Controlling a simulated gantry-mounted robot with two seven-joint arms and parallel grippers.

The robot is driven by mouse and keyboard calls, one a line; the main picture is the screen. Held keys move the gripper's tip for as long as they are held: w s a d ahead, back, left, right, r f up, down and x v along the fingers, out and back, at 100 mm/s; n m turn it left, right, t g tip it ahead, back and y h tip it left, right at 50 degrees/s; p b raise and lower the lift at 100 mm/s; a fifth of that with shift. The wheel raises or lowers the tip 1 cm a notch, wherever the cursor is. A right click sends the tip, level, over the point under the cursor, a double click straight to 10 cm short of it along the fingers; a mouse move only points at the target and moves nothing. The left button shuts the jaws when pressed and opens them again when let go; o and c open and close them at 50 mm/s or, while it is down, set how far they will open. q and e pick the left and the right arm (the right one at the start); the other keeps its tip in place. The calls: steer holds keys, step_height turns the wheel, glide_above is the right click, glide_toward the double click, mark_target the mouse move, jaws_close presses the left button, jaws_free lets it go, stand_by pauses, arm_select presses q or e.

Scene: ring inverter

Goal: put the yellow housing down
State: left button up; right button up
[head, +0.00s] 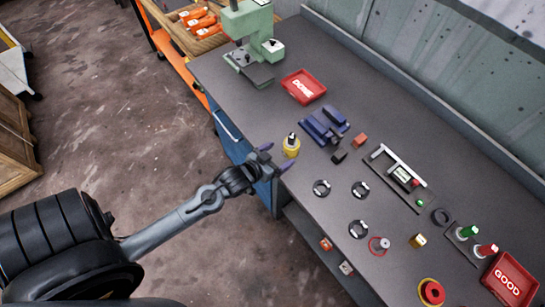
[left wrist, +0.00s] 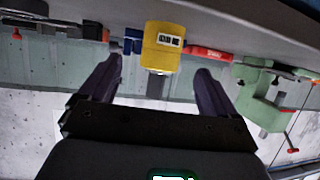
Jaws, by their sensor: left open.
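The yellow housing (head: 291,149) stands upright near the bench's front edge, with a dark top. In the left wrist view the yellow housing (left wrist: 163,58) shows a small pale label and lies just beyond the fingertips, roughly centred between them. My left gripper (head: 277,158) reaches in from the front edge of the bench. In the left wrist view the left gripper (left wrist: 160,72) is open, its two purple-grey fingers wide apart with nothing between them. The housing appears to rest on the bench, apart from the fingers. My right gripper is not in view.
A blue fixture (head: 322,127) stands behind the housing, with the red DONE tray (head: 303,86) and a green press (head: 249,35) farther back. Several black rings (head: 321,188) lie to the right. The red GOOD tray (head: 509,281) is at far right.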

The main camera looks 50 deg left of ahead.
arm_select(q)
steer(key=shift+v, duration=1.05)
steer(key=s+d+m+g, duration=0.1)
steer(key=s+d+g, duration=0.5)
steer(key=s, duration=0.3)
steer(key=shift+d+f+h, duration=0.15)
steer(key=shift+d+h, duration=0.25)
steer(key=shift+d, duration=0.3)
steer(key=s+d+g, duration=0.1)
steer(key=s, duration=0.1)
steer(key=s+d+r+m+g, duration=0.1)
steer(key=s, duration=0.2)
steer(key=s+d+r+g, duration=0.1)
steer(key=s, duration=0.1)
steer(key=shift+s+d+m+g, duration=0.1)
steer(key=shift+s+m+g, duration=0.3)
